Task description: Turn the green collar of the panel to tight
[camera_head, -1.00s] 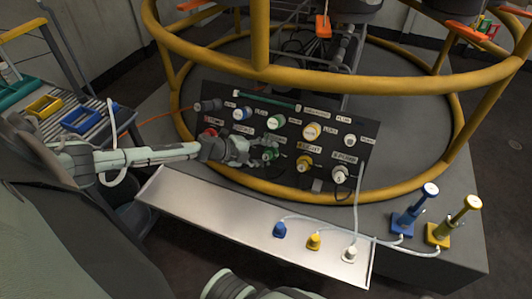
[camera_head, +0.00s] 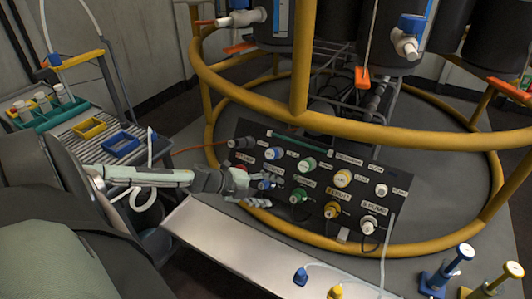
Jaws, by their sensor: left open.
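The black panel (camera_head: 375,176) stands tilted at the middle, with rows of coloured collars and small labels. A green collar (camera_head: 298,196) sits in its lower row. Another green one (camera_head: 307,165) sits in the upper row. My left gripper (camera_head: 272,191) is open in front of the panel's lower left, with its fingers pointing right. Its fingertips are just left of the lower green collar and appear apart from it. The gripper partly covers a blue collar (camera_head: 266,184). I cannot tell how far either green collar is turned. My right gripper is out of view.
A yellow ring frame (camera_head: 350,127) surrounds the area behind and above the panel. A pale tray (camera_head: 215,228) lies below the panel, with a blue cap (camera_head: 300,276) and a yellow cap (camera_head: 335,292).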

